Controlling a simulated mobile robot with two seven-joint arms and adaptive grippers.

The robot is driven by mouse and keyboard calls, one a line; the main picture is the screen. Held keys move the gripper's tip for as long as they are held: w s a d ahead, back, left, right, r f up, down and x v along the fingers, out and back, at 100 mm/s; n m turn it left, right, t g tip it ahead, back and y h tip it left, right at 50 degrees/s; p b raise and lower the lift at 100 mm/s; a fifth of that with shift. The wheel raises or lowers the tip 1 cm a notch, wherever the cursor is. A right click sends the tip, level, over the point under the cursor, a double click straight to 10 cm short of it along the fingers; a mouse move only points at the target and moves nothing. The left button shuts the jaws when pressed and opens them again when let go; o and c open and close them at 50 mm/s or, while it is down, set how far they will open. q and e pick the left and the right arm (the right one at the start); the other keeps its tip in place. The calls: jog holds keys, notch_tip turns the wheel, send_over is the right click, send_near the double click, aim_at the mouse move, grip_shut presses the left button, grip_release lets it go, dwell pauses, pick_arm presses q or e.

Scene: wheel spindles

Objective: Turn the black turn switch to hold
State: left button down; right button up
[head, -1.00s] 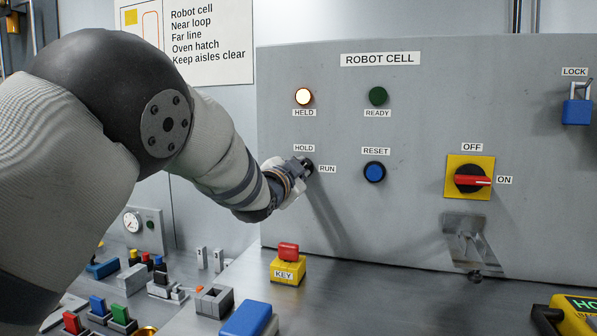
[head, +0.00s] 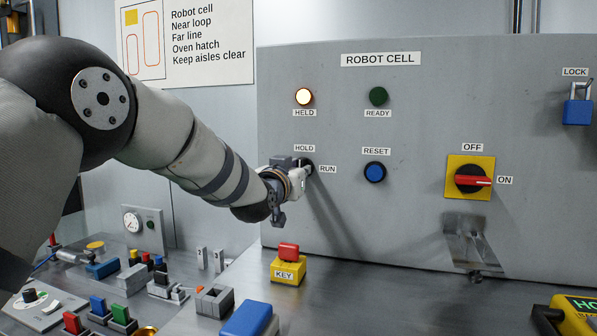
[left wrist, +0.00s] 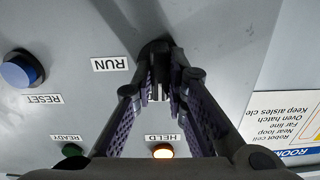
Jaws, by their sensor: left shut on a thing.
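The black turn switch (head: 309,164) is on the grey panel between the HOLD label (head: 304,148) above and the RUN label (head: 327,169) to its right. My left gripper (head: 300,168) is at the switch, its fingers shut on the knob. In the left wrist view the fingers (left wrist: 160,90) close around the black switch (left wrist: 154,48). The HELD lamp (head: 304,96) is lit. The green READY lamp (head: 378,96) is dark. My right gripper is not in view.
The blue RESET button (head: 375,172) is right of the switch. A red OFF/ON handle (head: 472,181) and a blue padlock (head: 577,112) are farther right. A yellow KEY box (head: 288,270) stands on the bench below, with several small coloured parts to its left.

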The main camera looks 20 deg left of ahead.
pick_arm(q)
jog(key=shift+n, duration=0.3)
jog(key=c, duration=1.6)
grip_release()
jog(key=s, duration=1.2)
jog(key=shift+a, duration=0.2)
